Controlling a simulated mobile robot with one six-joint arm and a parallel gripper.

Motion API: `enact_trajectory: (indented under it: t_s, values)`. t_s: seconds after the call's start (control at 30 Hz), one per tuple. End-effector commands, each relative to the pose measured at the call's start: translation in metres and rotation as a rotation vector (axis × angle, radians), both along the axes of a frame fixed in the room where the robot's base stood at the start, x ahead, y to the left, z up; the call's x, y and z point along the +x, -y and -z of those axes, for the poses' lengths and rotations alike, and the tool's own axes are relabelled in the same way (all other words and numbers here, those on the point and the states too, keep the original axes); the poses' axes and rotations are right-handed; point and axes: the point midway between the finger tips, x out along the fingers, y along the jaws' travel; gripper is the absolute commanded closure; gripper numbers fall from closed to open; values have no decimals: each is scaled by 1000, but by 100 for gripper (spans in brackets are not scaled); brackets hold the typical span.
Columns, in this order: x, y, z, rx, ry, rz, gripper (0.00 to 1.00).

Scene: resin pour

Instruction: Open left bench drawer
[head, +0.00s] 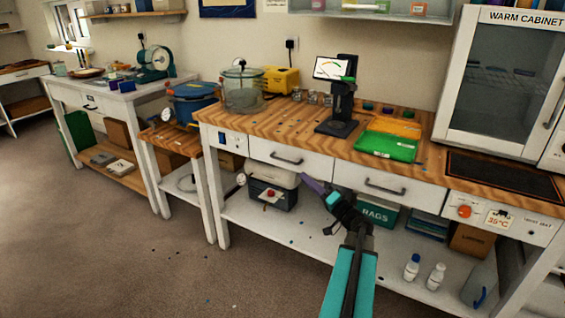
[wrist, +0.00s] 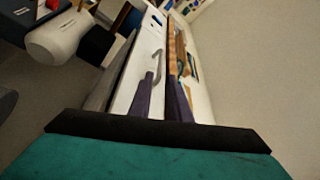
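The left bench drawer (head: 291,157) is a white front under the wooden bench top and looks shut. Its grey bar handle (head: 287,160) is in the middle of that front. My gripper (head: 305,177) has purple fingers and is just below and right of this handle in the head view. In the wrist view, the two fingers stand apart with an empty gap between them, and my gripper (wrist: 162,78) is open. The curved handle (wrist: 157,66) shows just ahead of the gap, close to the left fingertip. I cannot tell whether they touch.
A second drawer (head: 385,186) with its own handle is to the right. The floor (head: 130,260) in front is mostly open.

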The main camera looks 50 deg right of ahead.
Motion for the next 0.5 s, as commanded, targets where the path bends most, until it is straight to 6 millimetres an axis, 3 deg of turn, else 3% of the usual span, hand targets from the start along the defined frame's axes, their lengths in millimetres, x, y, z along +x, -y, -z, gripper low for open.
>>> enact_trajectory:
  t_s: [0.27,0.5]
  values:
    - [19,2,-4,0,0,-1,83]
    - [51,5,-11,0,0,-2,83]
